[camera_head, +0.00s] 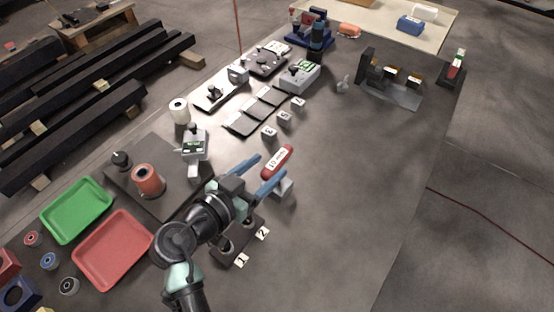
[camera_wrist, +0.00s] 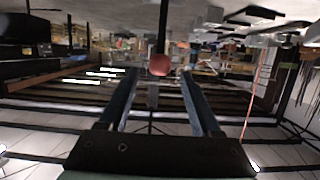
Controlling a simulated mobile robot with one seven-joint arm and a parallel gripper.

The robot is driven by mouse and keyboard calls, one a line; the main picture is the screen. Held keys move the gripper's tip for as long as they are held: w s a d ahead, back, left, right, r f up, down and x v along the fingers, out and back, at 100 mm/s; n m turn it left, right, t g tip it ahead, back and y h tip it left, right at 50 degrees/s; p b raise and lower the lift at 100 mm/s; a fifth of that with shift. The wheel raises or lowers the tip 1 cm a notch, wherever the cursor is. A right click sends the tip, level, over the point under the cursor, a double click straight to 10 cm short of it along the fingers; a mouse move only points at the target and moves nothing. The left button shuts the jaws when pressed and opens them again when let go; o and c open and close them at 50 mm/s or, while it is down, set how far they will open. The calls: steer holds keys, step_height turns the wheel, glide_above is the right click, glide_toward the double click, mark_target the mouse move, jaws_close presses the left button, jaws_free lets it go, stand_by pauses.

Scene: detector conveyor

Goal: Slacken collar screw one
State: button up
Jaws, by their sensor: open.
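My gripper (camera_head: 268,168) is open, with two long blue fingers. A red tool handle (camera_head: 278,160) with a white label lies at the fingertips in the head view. In the wrist view a round red end (camera_wrist: 159,65), likely of this handle, shows between the fingertips; I cannot tell how far beyond them it is. A dark block with round fittings (camera_head: 226,247) stands below my gripper, partly hidden by my arm.
A red tray (camera_head: 113,250) and a green tray (camera_head: 77,209) lie at the left. An orange-red cylinder (camera_head: 148,181) and a device with a green screen (camera_head: 195,146) stand left of my gripper. Another set of number cards (camera_head: 284,116) stands farther back.

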mark_target(272, 164)
steer(key=shift+p+x, duration=0.8)
steer(key=shift+x, duration=1.6)
steer(key=shift+c, duration=0.3)
jaws_close()
